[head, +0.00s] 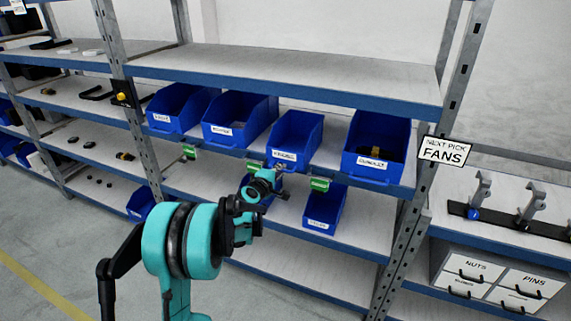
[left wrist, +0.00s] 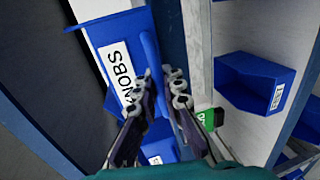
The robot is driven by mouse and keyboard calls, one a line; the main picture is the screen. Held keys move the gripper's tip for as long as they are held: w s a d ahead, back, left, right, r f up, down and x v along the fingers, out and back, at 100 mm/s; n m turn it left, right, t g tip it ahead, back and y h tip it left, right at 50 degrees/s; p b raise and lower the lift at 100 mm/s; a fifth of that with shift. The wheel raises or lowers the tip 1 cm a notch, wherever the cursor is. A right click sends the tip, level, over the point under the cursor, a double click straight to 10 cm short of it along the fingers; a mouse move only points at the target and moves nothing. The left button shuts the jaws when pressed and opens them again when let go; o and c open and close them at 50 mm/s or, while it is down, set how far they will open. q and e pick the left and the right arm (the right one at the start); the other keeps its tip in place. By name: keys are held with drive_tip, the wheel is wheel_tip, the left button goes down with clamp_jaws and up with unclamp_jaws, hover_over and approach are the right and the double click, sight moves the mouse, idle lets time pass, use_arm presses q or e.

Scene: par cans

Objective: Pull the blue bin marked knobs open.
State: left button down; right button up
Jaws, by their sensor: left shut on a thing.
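The blue bin marked KNOBS (head: 296,138) sits in the row of bins on the middle shelf in the head view. Its white label faces the front. In the left wrist view the bin's front (left wrist: 117,40) and the KNOBS label (left wrist: 118,72) show close up at the left. My left gripper (head: 277,174) is at the lower front of this bin. How deep the grip is cannot be told. My right gripper is not in view.
Blue bins (head: 237,112) (head: 377,140) stand on both sides of the KNOBS bin. Another blue bin (head: 325,207) stands on the shelf below. Green tags (head: 320,184) hang at the shelf edge. A sign reading NEXT PICK FANS (head: 443,150) is on the right post.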

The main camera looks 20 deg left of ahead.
use_arm(q)
drive_tip(key=f+v, duration=0.2)
drive_tip(key=v, duration=0.7)
drive_tip(key=shift+s, duration=0.15)
drive_tip(key=c, duration=1.9)
unclamp_jaws()
drive_tip(key=v, duration=1.2)
